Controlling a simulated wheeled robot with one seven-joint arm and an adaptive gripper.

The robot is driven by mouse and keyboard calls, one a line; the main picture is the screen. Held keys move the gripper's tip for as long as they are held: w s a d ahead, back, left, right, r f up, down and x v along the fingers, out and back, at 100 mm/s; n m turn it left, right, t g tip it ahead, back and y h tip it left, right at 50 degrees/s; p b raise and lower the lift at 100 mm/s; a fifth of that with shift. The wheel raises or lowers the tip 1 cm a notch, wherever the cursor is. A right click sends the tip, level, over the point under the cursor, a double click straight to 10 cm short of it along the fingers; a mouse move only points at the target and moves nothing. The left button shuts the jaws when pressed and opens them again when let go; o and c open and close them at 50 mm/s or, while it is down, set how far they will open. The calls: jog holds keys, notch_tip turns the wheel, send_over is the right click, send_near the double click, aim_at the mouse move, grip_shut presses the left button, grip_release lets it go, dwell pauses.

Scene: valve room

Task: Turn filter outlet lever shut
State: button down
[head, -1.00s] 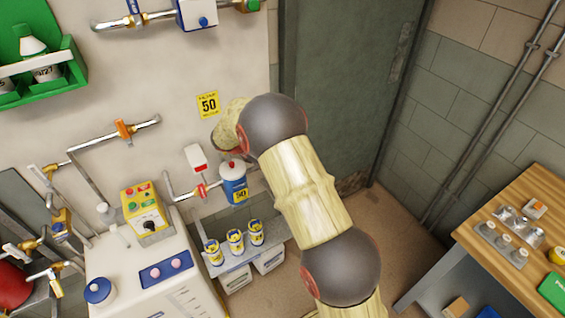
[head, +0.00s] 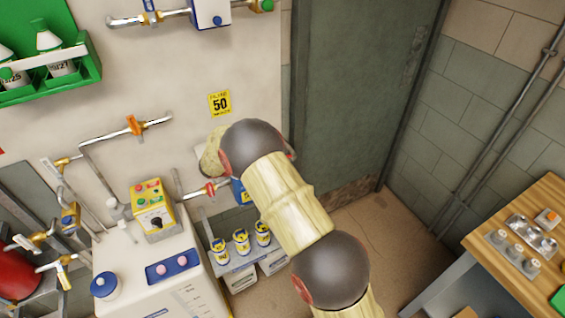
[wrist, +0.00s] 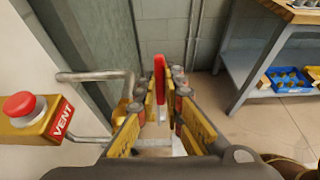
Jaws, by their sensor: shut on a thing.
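In the wrist view a red lever handle (wrist: 160,78) stands upright between the yellow-sided fingers of my gripper (wrist: 161,100). The gripper is shut on it. A bent metal pipe (wrist: 95,75) runs just to the left, with a brass fitting beside the left finger. In the head view the blue filter (head: 239,193) under the yellow "50" sign (head: 219,103) is mostly covered by my arm. A red fitting (head: 211,188) sits on the pipe left of it. My gripper and the held lever are hidden behind my arm there.
A red VENT button (wrist: 18,105) on a yellow box is close at the left in the wrist view. A white machine (head: 155,265) and several yellow-labelled canisters (head: 241,241) stand below the wall pipes. A wooden bench (head: 540,215) is at the right, with open floor between.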

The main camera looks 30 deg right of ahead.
jog(key=c, duration=1.9)
grip_release()
jog(key=v, duration=1.2)
jog(key=shift+f, duration=0.1)
jog(key=shift+c, duration=0.3)
